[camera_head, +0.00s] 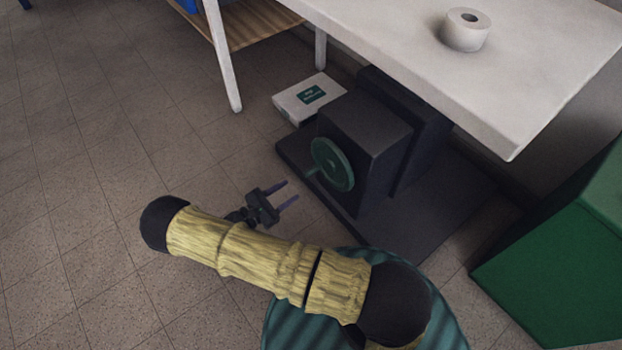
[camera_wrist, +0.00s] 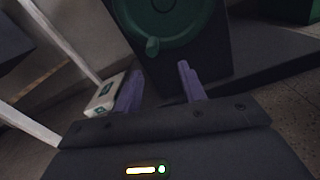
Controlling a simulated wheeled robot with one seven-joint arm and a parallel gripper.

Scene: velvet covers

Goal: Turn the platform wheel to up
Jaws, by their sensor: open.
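The green platform wheel (camera_head: 332,164) sits on the side of a dark box (camera_head: 372,135) under the white table. A small handle (camera_head: 313,173) sticks out from it. In the wrist view the wheel (camera_wrist: 168,18) is at the top, its handle (camera_wrist: 152,46) pointing toward the camera. My gripper (camera_head: 285,194) is open and empty, to the lower left of the wheel and apart from it. In the wrist view my two purple fingers (camera_wrist: 160,85) stand apart below the wheel, with the handle above the gap between them.
The dark box stands on a low dark base (camera_head: 440,205). A white table (camera_head: 490,75) overhangs it and holds a paper roll (camera_head: 466,30). A white carton (camera_head: 309,97) lies on the floor behind the box. A green bin (camera_head: 570,260) stands right. Floor at left is clear.

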